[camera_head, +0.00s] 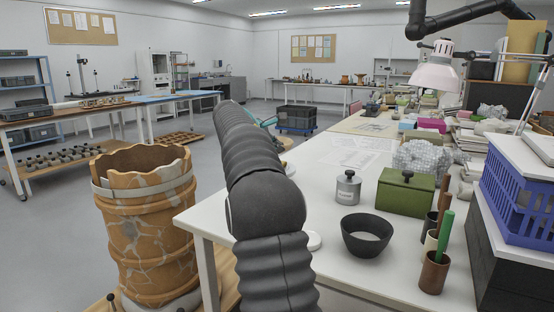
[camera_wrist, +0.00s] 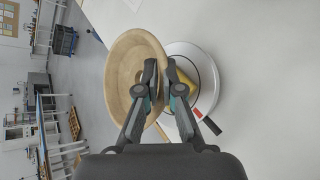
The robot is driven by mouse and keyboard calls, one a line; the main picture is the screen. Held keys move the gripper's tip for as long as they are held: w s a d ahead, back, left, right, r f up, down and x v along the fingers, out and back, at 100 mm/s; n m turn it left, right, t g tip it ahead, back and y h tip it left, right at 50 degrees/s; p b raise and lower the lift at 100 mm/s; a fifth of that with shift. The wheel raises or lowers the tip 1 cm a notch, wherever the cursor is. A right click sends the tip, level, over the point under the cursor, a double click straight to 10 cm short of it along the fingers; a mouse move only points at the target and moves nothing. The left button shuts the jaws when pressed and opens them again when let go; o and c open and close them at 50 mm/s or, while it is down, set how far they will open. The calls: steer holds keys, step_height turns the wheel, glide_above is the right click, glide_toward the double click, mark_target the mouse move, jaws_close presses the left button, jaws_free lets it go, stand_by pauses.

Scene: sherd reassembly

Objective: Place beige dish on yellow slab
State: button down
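The beige dish (camera_wrist: 122,72) is in the wrist view, tilted, with its open side partly towards the camera. My gripper (camera_wrist: 160,70) has one finger on each side of the dish's right rim and appears shut on it. A yellow piece (camera_wrist: 187,88), apparently the yellow slab, shows just right of the fingers, on a round white disc (camera_wrist: 209,75) with a dark ring. The fingers and dish hide part of the slab. In the head view my arm hides most of the gripper, and the slab cannot be made out.
On the white table (camera_head: 330,268) stand a dark bowl (camera_head: 366,238), a grey canister (camera_head: 348,188), a green box (camera_head: 404,193) and a brown cup (camera_head: 433,273). A blue crate (camera_head: 520,195) is at right. A large banded vessel (camera_head: 148,230) stands left of the table.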

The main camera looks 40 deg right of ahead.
step_height(320, 180, down, 4)
steer(key=shift+f+b, duration=0.1)
steer(key=shift+b, duration=0.4)
steer(key=c, duration=1.3)
jaws_free()
steer(key=v, duration=1.2)
